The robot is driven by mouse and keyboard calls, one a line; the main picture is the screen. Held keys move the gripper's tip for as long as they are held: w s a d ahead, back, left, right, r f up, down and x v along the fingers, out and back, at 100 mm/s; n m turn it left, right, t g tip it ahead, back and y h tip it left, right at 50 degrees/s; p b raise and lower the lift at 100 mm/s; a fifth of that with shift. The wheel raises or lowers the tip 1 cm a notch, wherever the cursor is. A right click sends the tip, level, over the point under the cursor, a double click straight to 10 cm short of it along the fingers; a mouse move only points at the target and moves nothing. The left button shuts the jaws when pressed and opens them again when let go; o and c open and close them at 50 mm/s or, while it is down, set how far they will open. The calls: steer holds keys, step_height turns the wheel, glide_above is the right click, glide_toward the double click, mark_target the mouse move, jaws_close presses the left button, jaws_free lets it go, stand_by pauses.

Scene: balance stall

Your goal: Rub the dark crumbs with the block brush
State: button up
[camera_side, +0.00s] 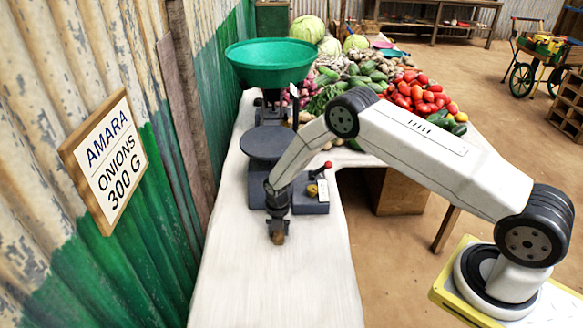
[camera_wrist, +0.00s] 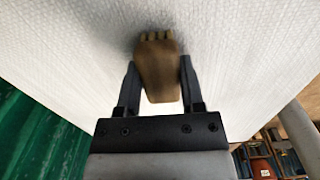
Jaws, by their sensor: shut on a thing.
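My gripper (camera_wrist: 159,85) is shut on the block brush (camera_wrist: 158,68), a brown wooden block with pale bristles at its far end, in the wrist view. In the side view the brush (camera_side: 278,238) shows as a small brown shape under my gripper (camera_side: 277,225), at or just above the white tabletop. A faint grey smudge lies on the white cloth around the bristle end in the wrist view. Single dark crumbs cannot be made out, and the brush and gripper hide part of that spot.
A dark scale with a green bowl (camera_side: 270,62) and a round grey plate (camera_side: 268,143) stands behind my gripper. Vegetables (camera_side: 415,92) are heaped further back. The corrugated wall with an onion sign (camera_side: 106,160) borders the left. The front of the white table (camera_side: 280,290) is clear.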

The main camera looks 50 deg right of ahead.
mark_target(279, 237)
steer(key=shift+s+a, duration=1.2)
steer(key=shift+d+r, duration=0.1)
steer(key=shift+r, duration=4.2)
